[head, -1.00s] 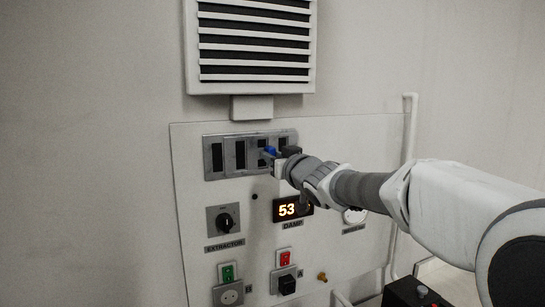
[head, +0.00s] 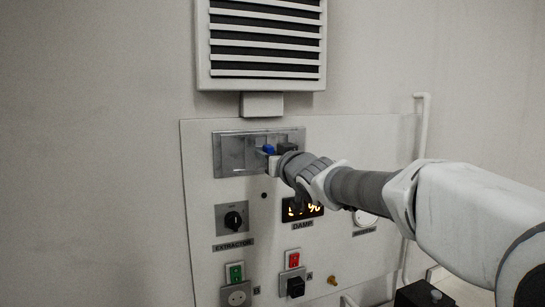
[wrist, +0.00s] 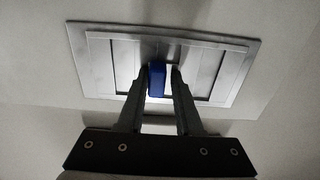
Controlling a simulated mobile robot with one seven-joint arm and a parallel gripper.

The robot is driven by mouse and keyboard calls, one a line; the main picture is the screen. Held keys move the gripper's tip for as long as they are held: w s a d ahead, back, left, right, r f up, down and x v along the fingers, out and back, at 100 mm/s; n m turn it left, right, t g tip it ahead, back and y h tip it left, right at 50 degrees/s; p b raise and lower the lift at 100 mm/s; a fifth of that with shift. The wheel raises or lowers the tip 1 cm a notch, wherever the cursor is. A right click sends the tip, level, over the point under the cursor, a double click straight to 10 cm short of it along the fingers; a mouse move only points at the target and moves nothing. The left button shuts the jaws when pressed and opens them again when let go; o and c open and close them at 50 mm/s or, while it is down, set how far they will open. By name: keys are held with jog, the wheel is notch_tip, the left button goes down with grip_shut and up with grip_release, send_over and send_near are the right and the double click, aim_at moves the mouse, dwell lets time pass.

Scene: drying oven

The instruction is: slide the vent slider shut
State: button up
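The vent slider plate (head: 230,153) is a grey metal panel with a blue knob (head: 268,149). In the wrist view the blue knob (wrist: 156,80) stands between the two fingers of my gripper (wrist: 161,70). The knob lies against or very near the left finger, and a narrow light gap shows on its right. The fingers are apart. In the head view my gripper (head: 278,155) is at the right half of the slider.
A louvred grille (head: 266,45) is above the slider. Below are a black extractor knob (head: 233,219), a lit display (head: 302,209) partly hidden by my arm, red (head: 294,260) and green (head: 236,272) switches, and a plug (head: 296,286). A white pipe (head: 423,150) runs at right.

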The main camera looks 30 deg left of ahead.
jog(key=shift+o, duration=1.4)
jog(key=shift+s+a, duration=0.1)
jog(key=shift+s, duration=0.05)
jog(key=v, duration=1.7)
jog(key=shift+d, duration=0.3)
